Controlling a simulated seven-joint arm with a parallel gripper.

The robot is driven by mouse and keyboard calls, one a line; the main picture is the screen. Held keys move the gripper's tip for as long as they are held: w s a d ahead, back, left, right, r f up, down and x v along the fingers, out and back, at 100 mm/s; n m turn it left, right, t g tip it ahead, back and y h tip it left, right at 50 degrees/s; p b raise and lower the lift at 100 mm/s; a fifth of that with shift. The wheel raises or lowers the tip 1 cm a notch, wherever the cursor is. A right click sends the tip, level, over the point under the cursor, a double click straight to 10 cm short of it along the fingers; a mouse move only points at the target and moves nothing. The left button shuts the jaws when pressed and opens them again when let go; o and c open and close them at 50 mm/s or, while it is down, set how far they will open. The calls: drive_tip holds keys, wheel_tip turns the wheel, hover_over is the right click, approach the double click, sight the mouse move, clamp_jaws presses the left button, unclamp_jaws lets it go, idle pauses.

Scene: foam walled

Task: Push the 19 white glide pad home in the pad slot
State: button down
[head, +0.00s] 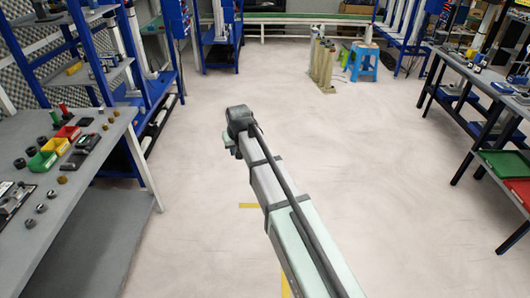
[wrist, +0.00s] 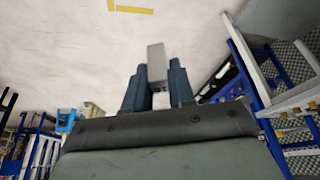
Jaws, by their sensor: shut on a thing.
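In the wrist view my gripper (wrist: 158,68) has its two dark blue-grey fingers closed on a small light grey block. I take this block to be the white glide pad (wrist: 156,58). It sticks out past the fingertips, and its lower part is hidden between the fingers. Bare floor lies behind it, and it touches nothing but the fingers. In the head view my arm reaches out over the floor, and I cannot make out the fingers or the pad there. I cannot pick out the pad slot in either view.
A grey workbench (head: 77,192) at left carries red, yellow and green bins (head: 55,147) and several small dark parts. Blue-framed shelving stands behind it. Another bench (head: 478,75) is at right. A blue stool (head: 364,63) and upright tan posts (head: 323,62) stand far back. The middle floor is clear.

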drive_tip(key=s+a+r+n+y, duration=0.1)
drive_tip(key=s+a, duration=0.1)
drive_tip(key=a, duration=1)
drive_tip(key=s+a+r+n, duration=0.2)
drive_tip(key=a, duration=0.9)
drive_tip(key=s+a+r+n, duration=0.1)
drive_tip(key=s+a, duration=0.3)
drive_tip(key=a, duration=0.4)
drive_tip(key=s+a+r+n+g+y, duration=0.1)
drive_tip(key=s+a, duration=0.4)
drive_tip(key=a, duration=0.3)
drive_tip(key=s+a+r+n, duration=0.1)
drive_tip(key=s+a, duration=0.3)
drive_tip(key=a, duration=0.4)
drive_tip(key=s+a+r+n+g, duration=0.1)
drive_tip(key=s+a+n, duration=0.3)
drive_tip(key=s+a, duration=1.4)
drive_tip(key=s+a+r+n+g+y, duration=0.1)
drive_tip(key=s+a+r+n+g, duration=0.1)
drive_tip(key=s+a, duration=1.6)
drive_tip(key=s+r+n, duration=0.1)
drive_tip(key=s+n, duration=0.1)
drive_tip(key=s, duration=0.6)
drive_tip(key=shift+s+a, duration=0.35)
drive_tip(key=shift+a, duration=0.05)
drive_tip(key=shift+d, duration=0.1)
drive_tip(key=shift+f, duration=2.85)
drive_tip(key=shift+f, duration=1.05)
